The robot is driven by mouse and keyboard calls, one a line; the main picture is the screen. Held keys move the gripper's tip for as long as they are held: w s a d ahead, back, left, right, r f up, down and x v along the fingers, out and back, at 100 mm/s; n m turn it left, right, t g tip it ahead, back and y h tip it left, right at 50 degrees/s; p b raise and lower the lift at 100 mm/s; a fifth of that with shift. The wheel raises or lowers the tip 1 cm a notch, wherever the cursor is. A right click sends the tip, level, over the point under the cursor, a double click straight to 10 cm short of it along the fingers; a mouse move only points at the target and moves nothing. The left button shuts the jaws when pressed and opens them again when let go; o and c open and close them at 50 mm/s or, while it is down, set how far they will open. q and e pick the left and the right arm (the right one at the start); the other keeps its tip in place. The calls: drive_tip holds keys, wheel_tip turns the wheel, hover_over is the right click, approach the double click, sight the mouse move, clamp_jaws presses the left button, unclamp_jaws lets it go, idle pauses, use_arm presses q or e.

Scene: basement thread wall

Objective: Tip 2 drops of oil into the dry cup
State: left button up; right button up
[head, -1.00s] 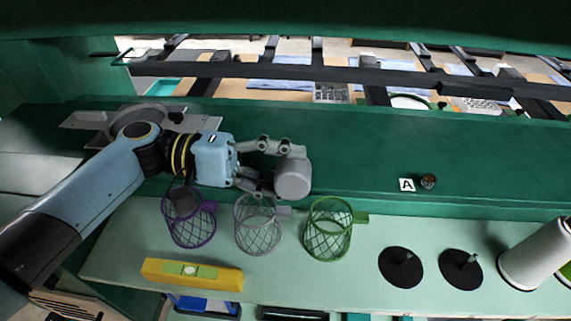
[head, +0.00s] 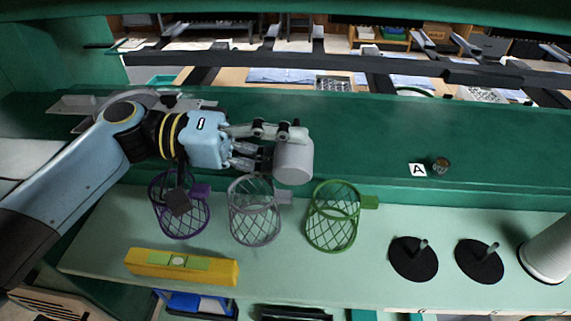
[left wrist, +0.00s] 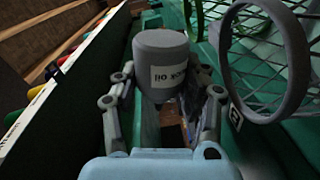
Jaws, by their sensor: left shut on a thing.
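My left gripper (head: 278,150) is shut on a grey cylindrical oil can (head: 294,163). It holds the can above the green ledge, behind the grey and green wire baskets. In the left wrist view the can (left wrist: 162,65) sits between the fingers, and its white label reads "oil" upside down. A small round dark cup-like fitting (head: 441,165) sits on the ledge to the right, beside a white tag marked A (head: 417,170). It is apart from the can. I cannot see inside it or tell whether it is dry. My right gripper is not in view.
Purple (head: 181,220), grey (head: 256,224) and green (head: 333,232) wire baskets hang along the ledge's front. A yellow level (head: 182,266), two black discs with pegs (head: 414,262) and a white spool (head: 550,250) occupy the shelf. The ledge between can and tag is clear.

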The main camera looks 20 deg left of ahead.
use_arm(q)
drive_tip(key=shift+f+m, duration=0.1)
drive_tip(key=shift+m, duration=0.2)
drive_tip(key=shift+r, duration=0.2)
drive_tip(key=s+d+r+m+b, duration=0.2)
drive_tip(key=s+r+m+b, duration=0.1)
drive_tip(key=s+m, duration=0.2)
drive_tip(key=s, duration=0.2)
drive_tip(key=shift+s+t, duration=0.3)
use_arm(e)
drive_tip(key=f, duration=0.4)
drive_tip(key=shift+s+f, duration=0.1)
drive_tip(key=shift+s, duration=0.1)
use_arm(q)
drive_tip(key=shift+d, duration=0.1)
